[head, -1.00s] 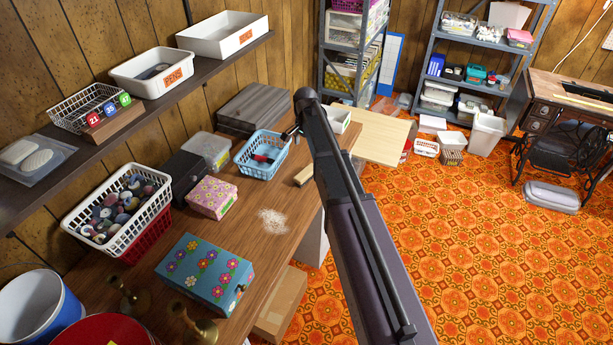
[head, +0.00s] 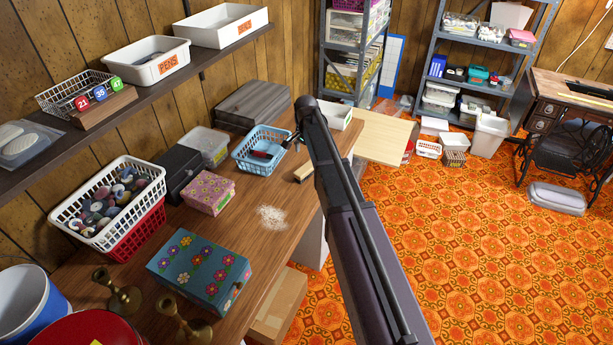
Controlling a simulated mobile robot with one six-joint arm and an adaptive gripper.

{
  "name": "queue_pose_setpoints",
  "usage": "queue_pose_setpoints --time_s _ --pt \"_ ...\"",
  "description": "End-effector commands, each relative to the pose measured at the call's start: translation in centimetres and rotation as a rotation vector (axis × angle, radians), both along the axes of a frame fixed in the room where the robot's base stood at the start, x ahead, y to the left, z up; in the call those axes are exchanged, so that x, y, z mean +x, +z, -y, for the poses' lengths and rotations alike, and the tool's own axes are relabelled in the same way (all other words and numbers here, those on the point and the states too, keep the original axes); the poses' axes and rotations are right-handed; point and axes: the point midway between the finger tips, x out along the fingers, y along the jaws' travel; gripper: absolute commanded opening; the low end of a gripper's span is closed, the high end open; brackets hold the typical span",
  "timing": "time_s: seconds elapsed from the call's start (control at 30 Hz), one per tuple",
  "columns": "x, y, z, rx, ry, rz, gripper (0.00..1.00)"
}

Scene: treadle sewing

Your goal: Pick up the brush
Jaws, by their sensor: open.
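A short tan wooden piece (head: 303,173), which looks like the brush, lies on the brown workbench (head: 244,241) just left of my arm. Its bristles cannot be made out. My arm rises across the middle of the view and bends over at its top. Only a small dark part of my gripper (head: 291,138) shows there, by the right rim of the blue basket (head: 249,168). My gripper is open and looks empty, beyond the wooden piece and apart from it. The arm hides most of the gripper.
A pale powder patch (head: 272,217) lies near the wooden piece. A pink flowered box (head: 209,193), a blue flowered box (head: 200,270) and brass candlesticks (head: 118,292) stand on the bench. A shelf (head: 215,59) with bins overhangs its left side. Orange patterned floor (head: 470,250) is clear at right.

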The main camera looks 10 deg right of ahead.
Motion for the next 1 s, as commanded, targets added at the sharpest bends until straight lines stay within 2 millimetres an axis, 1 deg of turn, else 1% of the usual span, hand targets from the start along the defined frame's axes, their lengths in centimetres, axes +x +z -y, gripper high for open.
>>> queue_pose_setpoints --time_s 0.03,0.3,0.8,1.0 --pt "0.0 -0.8 0.0 0.0 0.0 0.0 0.97" --pt "0.0 -2.3 0.0 0.0 0.0 0.0 0.97" --pt "0.0 -2.4 0.0 0.0 0.0 0.0 0.97" --pt "0.1 -3.1 0.0 0.0 0.0 0.0 0.97"
